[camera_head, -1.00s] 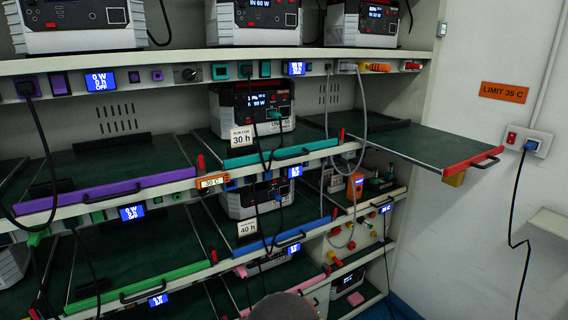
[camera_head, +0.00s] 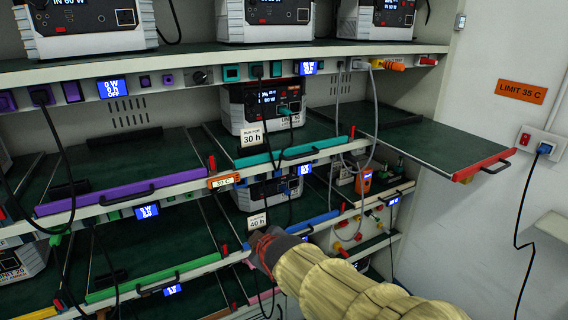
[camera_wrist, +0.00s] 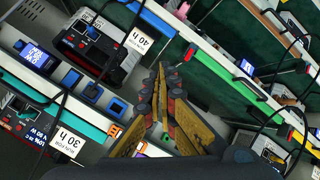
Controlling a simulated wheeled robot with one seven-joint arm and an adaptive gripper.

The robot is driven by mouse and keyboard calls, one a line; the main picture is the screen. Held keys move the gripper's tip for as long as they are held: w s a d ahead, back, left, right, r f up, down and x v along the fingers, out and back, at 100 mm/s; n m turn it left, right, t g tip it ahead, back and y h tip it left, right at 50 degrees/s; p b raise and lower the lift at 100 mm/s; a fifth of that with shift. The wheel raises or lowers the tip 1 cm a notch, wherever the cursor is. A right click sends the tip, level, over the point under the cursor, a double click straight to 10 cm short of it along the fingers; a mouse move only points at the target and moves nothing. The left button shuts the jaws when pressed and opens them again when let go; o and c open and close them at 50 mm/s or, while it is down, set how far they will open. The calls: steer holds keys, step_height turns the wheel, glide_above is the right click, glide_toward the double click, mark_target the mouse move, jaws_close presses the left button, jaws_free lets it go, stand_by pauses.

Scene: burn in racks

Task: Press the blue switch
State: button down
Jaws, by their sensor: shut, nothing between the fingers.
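In the wrist view, a row of blue square fittings sits on the pale panel strip beside a lit display (camera_wrist: 35,57). They are one fitting nearest the display (camera_wrist: 72,78), a middle one (camera_wrist: 91,93) and one nearest my fingers (camera_wrist: 117,107). I cannot tell surely which is the blue switch. My gripper (camera_wrist: 164,72) is shut and empty, its fingers to the right of these fittings and apart from them in the picture. In the head view, my gripper (camera_head: 262,243) is in front of the rack near the 40 h label (camera_head: 257,221); the fittings are too small to tell there.
A teal-edged shelf (camera_head: 290,153) and a blue-edged tray (camera_head: 312,226) front the rack. Black cables (camera_head: 268,130) hang before the shelves. Free floor space is hidden.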

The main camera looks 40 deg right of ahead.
mark_target(280, 170)
steer(key=w+d+r+n+t+h+p, duration=0.1)
steer(key=w+d+r+n+t+p, duration=0.15)
steer(key=d, duration=0.45)
steer(key=w+d+r+n+t+p, duration=0.1)
steer(key=w+d+n+t+p, duration=0.1)
steer(key=w+d+n+p, duration=0.3)
steer(key=s+d+n+t+p, duration=0.4)
steer(key=s+d, duration=0.1)
steer(key=s, duration=0.2)
steer(key=shift+s+d+r, duration=0.25)
steer(key=shift+d+r, duration=0.05)
steer(key=shift+d, duration=0.05)
steer(key=x, duration=1.4)
steer(key=shift+w+a+r, duration=0.1)
steer(key=shift+a+r, duration=0.1)
steer(key=shift+w+b, duration=0.1)
steer(key=shift+b, duration=0.45)
